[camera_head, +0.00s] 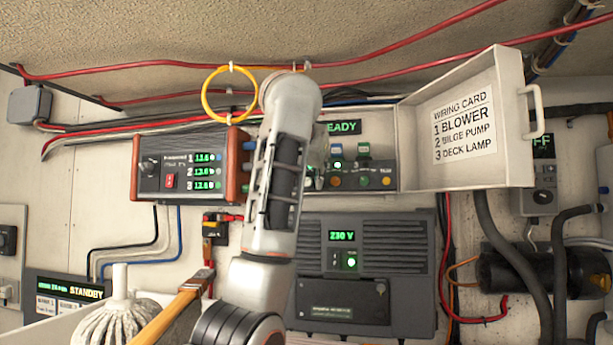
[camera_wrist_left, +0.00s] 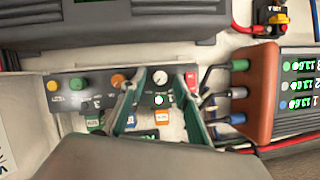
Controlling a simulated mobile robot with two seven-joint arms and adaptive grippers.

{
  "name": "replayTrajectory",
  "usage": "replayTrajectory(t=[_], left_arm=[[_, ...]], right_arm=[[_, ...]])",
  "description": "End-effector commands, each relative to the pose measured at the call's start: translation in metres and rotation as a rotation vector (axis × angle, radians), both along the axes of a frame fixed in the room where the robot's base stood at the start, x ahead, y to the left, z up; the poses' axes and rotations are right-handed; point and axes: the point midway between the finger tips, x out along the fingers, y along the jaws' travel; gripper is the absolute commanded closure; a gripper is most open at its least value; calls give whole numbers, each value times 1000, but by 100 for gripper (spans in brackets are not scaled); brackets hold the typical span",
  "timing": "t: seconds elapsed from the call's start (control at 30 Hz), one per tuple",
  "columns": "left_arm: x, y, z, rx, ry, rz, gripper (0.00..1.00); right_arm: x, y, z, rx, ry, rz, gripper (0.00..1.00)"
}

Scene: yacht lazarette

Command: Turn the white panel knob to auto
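The white panel knob (camera_wrist_left: 160,77) shows in the left wrist view, on a dark control strip (camera_wrist_left: 98,84), between an orange knob and a red switch. My left gripper (camera_wrist_left: 162,88) is open, with one finger on each side of the white knob. I cannot tell whether the fingers touch it. The knob's label and pointer are too small to read. In the head view, my left arm covers most of that end of the open panel box (camera_head: 382,152), and the fingers are mostly hidden. My right gripper is in neither view.
The box lid (camera_head: 465,118), a wiring card on it, stands open at right. A metered unit (camera_head: 190,165) is close on the left and a grey 230 V unit (camera_head: 392,240) is below. Red cables and a yellow ring (camera_head: 206,98) are above. A mop head (camera_head: 118,322) is at lower left.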

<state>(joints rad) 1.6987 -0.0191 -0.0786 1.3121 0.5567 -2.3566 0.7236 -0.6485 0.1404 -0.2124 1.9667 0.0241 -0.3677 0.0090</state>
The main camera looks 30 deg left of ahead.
Motion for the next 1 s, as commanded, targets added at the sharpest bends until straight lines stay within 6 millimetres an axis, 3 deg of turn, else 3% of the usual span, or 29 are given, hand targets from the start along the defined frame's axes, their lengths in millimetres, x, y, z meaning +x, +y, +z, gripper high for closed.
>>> replayTrajectory(t=[0.07,0.2,0.63,1.0], left_arm=[[0,0,0,0,0,0,69],[0,0,0,0,0,0,100],[0,0,0,-51,-14,-2,100],[-1,1,1,-305,-80,-5,100]], right_arm=[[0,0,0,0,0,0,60],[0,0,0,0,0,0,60],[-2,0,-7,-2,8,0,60],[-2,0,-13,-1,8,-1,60]])
